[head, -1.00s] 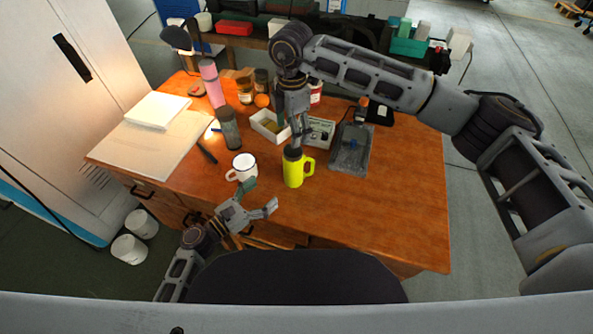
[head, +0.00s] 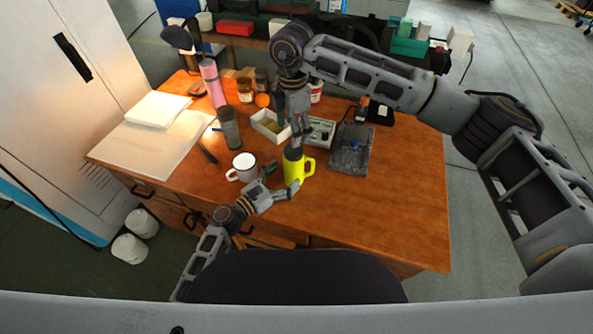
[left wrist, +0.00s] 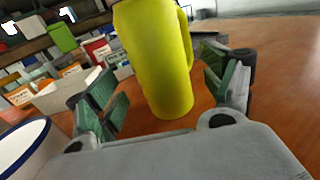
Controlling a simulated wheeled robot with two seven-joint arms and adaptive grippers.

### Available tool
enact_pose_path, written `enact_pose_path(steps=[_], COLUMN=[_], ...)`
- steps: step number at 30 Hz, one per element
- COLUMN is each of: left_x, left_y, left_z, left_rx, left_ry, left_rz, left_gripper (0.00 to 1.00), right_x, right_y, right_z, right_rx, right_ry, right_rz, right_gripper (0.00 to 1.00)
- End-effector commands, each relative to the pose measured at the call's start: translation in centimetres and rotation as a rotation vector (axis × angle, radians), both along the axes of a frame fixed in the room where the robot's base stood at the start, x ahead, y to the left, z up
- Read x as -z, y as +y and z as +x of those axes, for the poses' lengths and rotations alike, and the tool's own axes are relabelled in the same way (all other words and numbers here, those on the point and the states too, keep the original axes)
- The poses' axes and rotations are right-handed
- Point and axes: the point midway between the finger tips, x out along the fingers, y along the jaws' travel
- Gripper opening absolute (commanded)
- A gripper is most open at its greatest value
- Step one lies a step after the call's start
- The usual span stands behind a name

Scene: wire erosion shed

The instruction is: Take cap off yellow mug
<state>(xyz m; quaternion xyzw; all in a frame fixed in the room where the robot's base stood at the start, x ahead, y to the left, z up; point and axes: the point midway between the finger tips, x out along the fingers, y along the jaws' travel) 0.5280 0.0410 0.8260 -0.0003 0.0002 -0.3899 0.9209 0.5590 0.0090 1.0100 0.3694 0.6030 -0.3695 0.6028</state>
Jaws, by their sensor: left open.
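The yellow mug (head: 299,171) stands upright near the middle of the desk, its handle on the right. Its dark cap (head: 292,154) is on top, partly hidden by my right gripper (head: 299,143). That gripper points down at the cap; its jaws are too small and covered to judge. My left gripper (head: 281,181) is open at the near left side of the yellow mug. In the left wrist view the yellow mug (left wrist: 158,60) stands between the spread fingers, with gaps visible. The cap is out of that view.
A white mug (head: 241,168) stands close to the left gripper's left side. Behind are a dark cylinder (head: 230,128), a white bin (head: 268,126), a box with small parts (head: 321,131) and a grey tray (head: 350,150). The desk's right side is clear.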

Motion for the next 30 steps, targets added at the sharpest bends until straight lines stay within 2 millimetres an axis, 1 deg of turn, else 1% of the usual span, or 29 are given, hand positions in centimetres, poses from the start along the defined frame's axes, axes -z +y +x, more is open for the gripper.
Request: enact_pose_path(steps=[6, 12, 18, 26, 27, 30], left_x=[-0.1, -0.1, 0.0, 0.0, 0.0, 0.0], left_y=[-1.7, -2.7, -3.1, -3.2, -3.2, -3.1], left_z=[1.6, 2.6, 3.0, 3.0, 3.0, 3.0], left_rx=[0.001, 0.0, 0.001, 0.001, 0.001, 0.001], left_ry=[-0.001, -0.001, 0.001, 0.0, 0.0, 0.0], left_rz=[0.0, -0.001, 0.001, 0.0, 0.0, 0.0], left_gripper=[0.82, 0.82, 0.82, 0.82, 0.79, 0.67], right_x=[0.0, 0.0, 0.0, 0.0, 0.0, 0.0], right_y=[0.0, 0.0, 0.0, 0.0, 0.0, 0.0], right_z=[0.0, 0.0, 0.0, 0.0, 0.0, 0.0], right_rx=[0.0, 0.0, 0.0, 0.0, 0.0, 0.0], right_ry=[0.0, 0.0, 0.0, 0.0, 0.0, 0.0], right_rz=[0.0, 0.0, 0.0, 0.0, 0.0, 0.0], right_gripper=[0.71, 0.71, 0.71, 0.71, 0.71, 0.71])
